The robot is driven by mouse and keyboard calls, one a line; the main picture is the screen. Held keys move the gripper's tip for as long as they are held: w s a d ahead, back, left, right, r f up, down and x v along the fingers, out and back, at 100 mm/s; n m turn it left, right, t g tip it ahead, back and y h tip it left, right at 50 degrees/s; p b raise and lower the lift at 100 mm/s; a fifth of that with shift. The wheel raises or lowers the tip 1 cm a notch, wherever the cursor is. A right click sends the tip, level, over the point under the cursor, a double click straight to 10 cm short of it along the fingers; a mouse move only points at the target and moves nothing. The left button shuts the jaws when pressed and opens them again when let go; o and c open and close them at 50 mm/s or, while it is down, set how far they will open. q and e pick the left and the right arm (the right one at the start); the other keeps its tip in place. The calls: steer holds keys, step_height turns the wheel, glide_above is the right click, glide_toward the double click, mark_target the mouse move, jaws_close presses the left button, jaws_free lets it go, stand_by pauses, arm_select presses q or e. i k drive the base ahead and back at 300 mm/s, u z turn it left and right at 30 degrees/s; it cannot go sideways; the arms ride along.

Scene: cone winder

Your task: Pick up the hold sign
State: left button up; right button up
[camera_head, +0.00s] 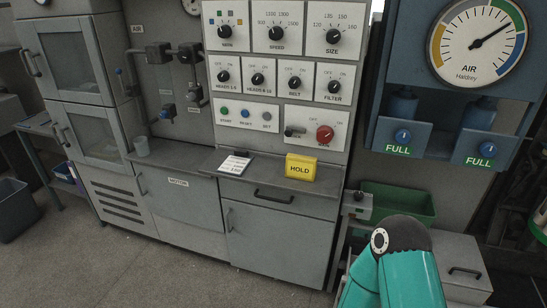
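The hold sign (301,168) is a small yellow block with the dark word HOLD on its front. It stands upright near the right end of the grey machine ledge (272,178), below the control panel. A teal arm link of mine shows at the bottom right, in front of the machine and to the right of the sign. No gripper fingers show in the head view, and nothing touches the sign.
The control panel (280,65) with knobs rises behind the ledge. A green bin (398,203) is to the right. The floor (135,270) in front is clear.

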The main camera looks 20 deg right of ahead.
mark_target(301, 166)
steer(key=z, duration=0.1)
steer(key=i, duration=0.9)
steer(key=z, duration=0.6)
